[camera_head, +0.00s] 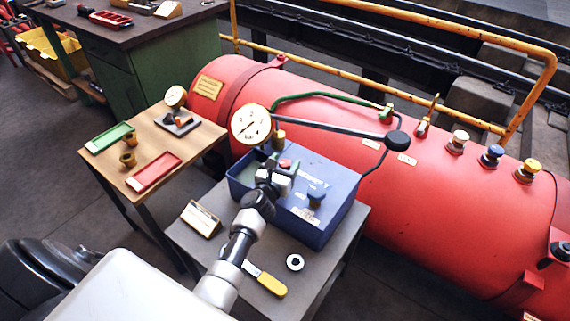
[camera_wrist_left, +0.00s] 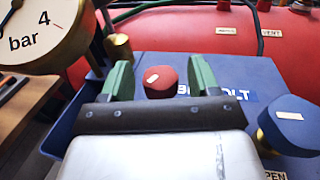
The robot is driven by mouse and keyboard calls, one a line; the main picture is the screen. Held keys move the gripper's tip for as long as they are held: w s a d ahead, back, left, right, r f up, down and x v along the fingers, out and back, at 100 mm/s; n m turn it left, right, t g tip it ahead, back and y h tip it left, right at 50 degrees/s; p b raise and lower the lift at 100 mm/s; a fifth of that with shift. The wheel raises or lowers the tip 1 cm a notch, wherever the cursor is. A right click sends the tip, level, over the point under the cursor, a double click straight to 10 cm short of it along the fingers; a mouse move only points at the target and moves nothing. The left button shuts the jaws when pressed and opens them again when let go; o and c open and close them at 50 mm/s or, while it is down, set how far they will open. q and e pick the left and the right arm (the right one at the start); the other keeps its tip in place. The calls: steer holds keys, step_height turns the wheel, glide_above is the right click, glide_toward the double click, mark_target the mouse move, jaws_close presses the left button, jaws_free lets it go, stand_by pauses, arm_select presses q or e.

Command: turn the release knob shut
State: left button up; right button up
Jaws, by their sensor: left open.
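A blue hand-pump unit (camera_head: 330,225) stands on a small grey table. It has a red knob (camera_head: 285,163) and a blue knob (camera_head: 317,193) on top; which one is the release knob I cannot tell. My left gripper (camera_head: 276,176) is over the pump's top, open and empty. In the left wrist view its green fingers (camera_wrist_left: 161,78) stand either side of the red knob (camera_wrist_left: 161,82), with a gap on both sides. The blue knob (camera_wrist_left: 287,132) with a white mark is to the right, near a label partly reading "PEN". My right gripper is not in view.
A round gauge (camera_head: 251,125) and a black-ended lever (camera_head: 397,140) rise over the pump. A red boiler (camera_head: 390,200) lies behind. A yellow-handled tool (camera_head: 268,281), a ring (camera_head: 295,262) and a sign (camera_head: 201,219) are on the grey table. A wooden table (camera_head: 190,145) is left.

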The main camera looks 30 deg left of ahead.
arm_select(q)
steer(key=shift+w, duration=0.2)
steer(key=c, duration=0.9)
